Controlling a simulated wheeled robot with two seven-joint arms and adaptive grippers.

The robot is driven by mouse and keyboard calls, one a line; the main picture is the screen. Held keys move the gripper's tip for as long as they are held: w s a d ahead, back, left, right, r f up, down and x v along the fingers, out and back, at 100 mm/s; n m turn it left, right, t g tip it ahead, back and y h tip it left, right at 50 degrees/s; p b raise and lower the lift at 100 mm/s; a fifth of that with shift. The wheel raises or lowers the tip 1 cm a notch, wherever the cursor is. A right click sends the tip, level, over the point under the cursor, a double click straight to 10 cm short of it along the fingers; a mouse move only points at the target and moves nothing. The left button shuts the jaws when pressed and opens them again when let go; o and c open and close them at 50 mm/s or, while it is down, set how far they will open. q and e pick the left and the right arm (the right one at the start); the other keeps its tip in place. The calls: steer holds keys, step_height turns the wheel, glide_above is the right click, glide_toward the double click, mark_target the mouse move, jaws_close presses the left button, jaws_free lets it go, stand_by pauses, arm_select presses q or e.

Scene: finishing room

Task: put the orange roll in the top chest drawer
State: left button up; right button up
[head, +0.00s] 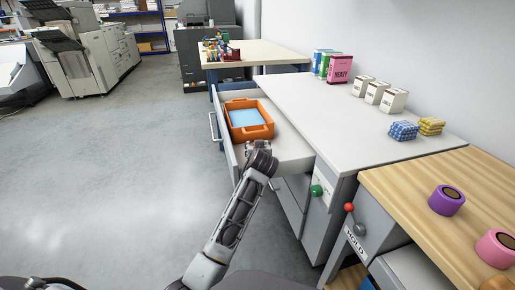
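The orange roll (495,284) is cut off by the bottom right edge of the head view, on the wooden-topped bench (400,190). The top chest drawer (290,153) is pulled out to the left from under the light worktop. An orange tray (262,130) with a light blue inside sits in it. My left gripper (257,147) is at the drawer's near end, beside the tray. Its fingers are small and partly hidden by my wrist, so I cannot tell whether they are open. My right gripper is not in view.
A purple roll (446,200) and a pink roll (496,248) stand on the wooden top. White boxes (378,94) and patterned packets (404,131) stand at the worktop's back. Levers with a green knob (317,190) and a red knob (349,207) stick out in front. The left floor is clear.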

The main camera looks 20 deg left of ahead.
arm_select(q)
steer(key=o, duration=1.1)
steer(key=shift+c, duration=0.2)
steer(key=shift+r, duration=0.1)
